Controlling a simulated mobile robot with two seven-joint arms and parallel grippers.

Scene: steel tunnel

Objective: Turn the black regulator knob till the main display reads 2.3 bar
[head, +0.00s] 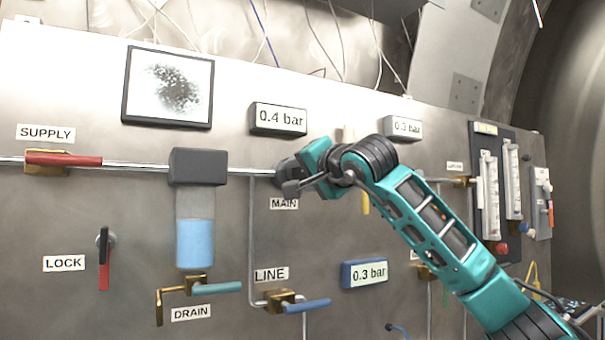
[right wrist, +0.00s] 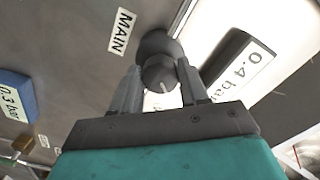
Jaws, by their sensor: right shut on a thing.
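The main display (head: 280,119) is a dark-framed box above the MAIN label (head: 284,204) and reads 0.4 bar. It also shows in the right wrist view (right wrist: 240,72), at the right. The black regulator knob (right wrist: 160,75) sits between the fingers of my right gripper (right wrist: 157,92), with a pale mark on its face. In the head view my right gripper (head: 292,184) reaches the panel just above the MAIN label and largely hides the knob. It is shut on the knob. My left gripper is not in view.
A blue display (head: 365,273) reads 0.3 bar below right, and a grey display (head: 403,128) reads 0.3 bar. The red SUPPLY handle (head: 65,160), red LOCK lever (head: 104,262), teal DRAIN handle (head: 216,288) and blue LINE handle (head: 307,305) stick out from the panel.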

